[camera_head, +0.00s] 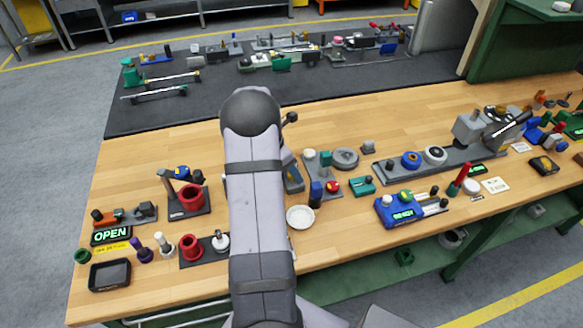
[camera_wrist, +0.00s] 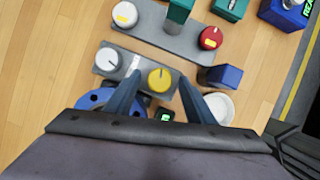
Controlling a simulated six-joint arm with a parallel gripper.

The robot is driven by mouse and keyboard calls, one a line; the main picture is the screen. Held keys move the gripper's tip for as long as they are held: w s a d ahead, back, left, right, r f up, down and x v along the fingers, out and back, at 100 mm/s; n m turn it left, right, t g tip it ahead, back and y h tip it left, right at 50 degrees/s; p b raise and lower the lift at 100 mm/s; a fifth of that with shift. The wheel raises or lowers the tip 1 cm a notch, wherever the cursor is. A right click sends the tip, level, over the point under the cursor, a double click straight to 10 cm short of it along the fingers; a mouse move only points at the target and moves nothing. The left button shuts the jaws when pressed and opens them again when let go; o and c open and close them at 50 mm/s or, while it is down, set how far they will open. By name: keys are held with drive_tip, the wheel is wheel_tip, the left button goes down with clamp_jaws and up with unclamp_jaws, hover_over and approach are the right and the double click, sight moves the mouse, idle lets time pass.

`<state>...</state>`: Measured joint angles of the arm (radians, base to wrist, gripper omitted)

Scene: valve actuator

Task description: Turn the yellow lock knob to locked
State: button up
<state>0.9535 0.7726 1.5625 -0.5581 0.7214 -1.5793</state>
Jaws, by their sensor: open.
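In the wrist view, the yellow lock knob (camera_wrist: 159,79) sits at the right part of a grey plate (camera_wrist: 133,66). It is round, with a darker mark on its top. A white knob (camera_wrist: 107,60) with a dark pointer is on the plate's left part. My gripper (camera_wrist: 159,76) is open, its two dark fingers reaching up from below, one on each side of the yellow knob in the picture. I cannot tell whether they touch it. A small dark display (camera_wrist: 165,115) with a green sign is partly visible between the fingers. In the head view my arm hides the yellow knob and gripper.
A second grey plate (camera_wrist: 165,30) with a white knob (camera_wrist: 125,14), a teal block (camera_wrist: 179,10) and a red knob (camera_wrist: 210,38) lies beyond. A blue block (camera_wrist: 220,75) and a white bowl (camera_wrist: 222,108) stand close right. A blue ring (camera_wrist: 93,101) is close left.

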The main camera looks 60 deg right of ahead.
drive_tip(key=shift+f, duration=0.2)
drive_tip(key=c, duration=1.1)
drive_tip(key=shift+o, duration=0.2)
drive_tip(key=shift+d+m+g+y, duration=0.15)
drive_tip(key=shift+m+g+y, duration=0.3)
drive_tip(key=shift+m, duration=1.05)
drive_tip(key=o, duration=1.1)
drive_tip(key=shift+c, duration=0.2)
drive_tip(key=shift+w+r, duration=0.1)
